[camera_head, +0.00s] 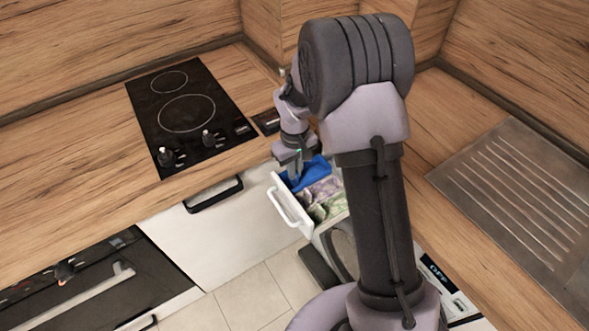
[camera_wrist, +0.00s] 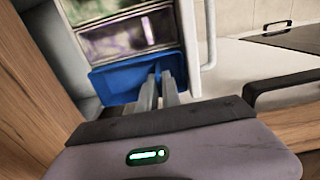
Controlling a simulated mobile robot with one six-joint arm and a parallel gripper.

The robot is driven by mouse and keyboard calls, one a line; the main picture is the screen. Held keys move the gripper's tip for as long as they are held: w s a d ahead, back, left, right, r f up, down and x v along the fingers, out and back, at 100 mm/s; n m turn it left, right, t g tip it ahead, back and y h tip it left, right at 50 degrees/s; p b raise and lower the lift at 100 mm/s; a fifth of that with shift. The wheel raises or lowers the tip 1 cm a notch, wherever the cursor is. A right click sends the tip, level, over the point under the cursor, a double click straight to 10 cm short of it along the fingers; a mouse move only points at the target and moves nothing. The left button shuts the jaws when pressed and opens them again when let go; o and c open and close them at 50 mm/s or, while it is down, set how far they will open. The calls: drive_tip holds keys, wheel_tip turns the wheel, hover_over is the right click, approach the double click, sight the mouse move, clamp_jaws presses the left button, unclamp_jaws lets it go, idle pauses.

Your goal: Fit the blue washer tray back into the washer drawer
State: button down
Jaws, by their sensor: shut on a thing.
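The blue washer tray (camera_head: 306,176) is at the left end of the open washer drawer (camera_head: 289,205), and my gripper (camera_head: 297,168) is at it from above. In the wrist view the blue tray (camera_wrist: 128,80) lies at the near end of the drawer, beside two compartments with purple and green contents (camera_wrist: 128,35).
A wooden counter (camera_head: 90,150) with a black cooktop (camera_head: 190,113) lies left of the drawer. A cabinet handle (camera_head: 213,194) sticks out nearby. A metal drainboard (camera_head: 520,190) is at the right. The floor (camera_head: 265,300) below the drawer is free.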

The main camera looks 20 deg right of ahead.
drive_tip(key=shift+f+b, duration=0.65)
drive_tip(key=shift+f, duration=0.35)
drive_tip(key=c, duration=1.5)
unclamp_jaws()
drive_tip(key=shift+r, duration=0.1)
wheel_tip(320, 180, up, 17)
drive_tip(key=p, duration=0.7)
drive_tip(key=shift+r, duration=0.1)
